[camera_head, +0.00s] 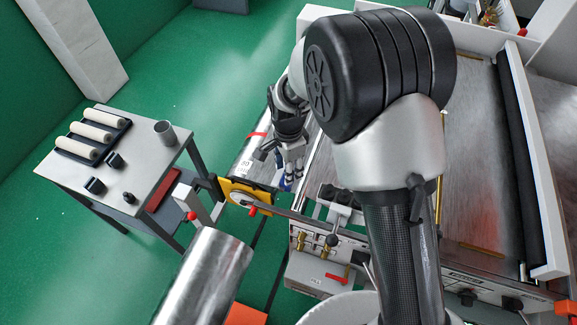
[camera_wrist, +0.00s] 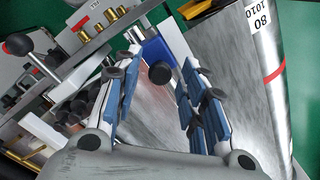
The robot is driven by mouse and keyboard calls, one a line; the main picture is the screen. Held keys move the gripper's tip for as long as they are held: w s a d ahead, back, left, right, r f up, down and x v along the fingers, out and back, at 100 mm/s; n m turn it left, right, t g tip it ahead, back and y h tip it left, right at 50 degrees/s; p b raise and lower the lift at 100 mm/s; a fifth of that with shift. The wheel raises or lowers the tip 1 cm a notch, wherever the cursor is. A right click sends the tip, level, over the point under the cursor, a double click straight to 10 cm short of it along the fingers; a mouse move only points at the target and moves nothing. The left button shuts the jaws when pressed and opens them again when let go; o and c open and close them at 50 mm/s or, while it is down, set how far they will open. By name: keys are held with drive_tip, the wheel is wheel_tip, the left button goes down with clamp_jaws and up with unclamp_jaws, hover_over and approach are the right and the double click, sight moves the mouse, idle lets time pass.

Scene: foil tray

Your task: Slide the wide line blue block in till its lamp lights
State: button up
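In the wrist view a blue block (camera_wrist: 154,50) sits at the edge of the metal bed, with a black round knob (camera_wrist: 160,73) in front of it. My gripper (camera_wrist: 162,60) points at them, its blue-padded fingers apart. One finger is on each side of the knob, with a visible gap on both sides. There the block cannot be told from the blue finger pads. I cannot make out a lit lamp or the line mark on the block.
A silver roll (camera_wrist: 250,75) with a red band and printed label lies close to my right finger. Brass fittings (camera_wrist: 92,40) and a black ball lever (camera_wrist: 18,44) are to the left. A side table (camera_head: 125,178) with white rollers stands at the left; green floor separates it from the machine.

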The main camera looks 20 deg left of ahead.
clamp_jaws()
idle(0.5)
drive_tip(key=shift+w, duration=0.55)
drive_tip(key=shift+w+d+b, duration=0.15)
drive_tip(key=shift+w+b, duration=0.25)
drive_tip(key=shift+w, duration=0.75)
drive_tip(key=shift+c, duration=0.7)
unclamp_jaws()
drive_tip(key=shift+s+r, duration=0.1)
drive_tip(key=shift+s, duration=0.25)
drive_tip(key=o, duration=0.3)
drive_tip(key=shift+w, duration=0.25)
drive_tip(key=shift+s, duration=0.1)
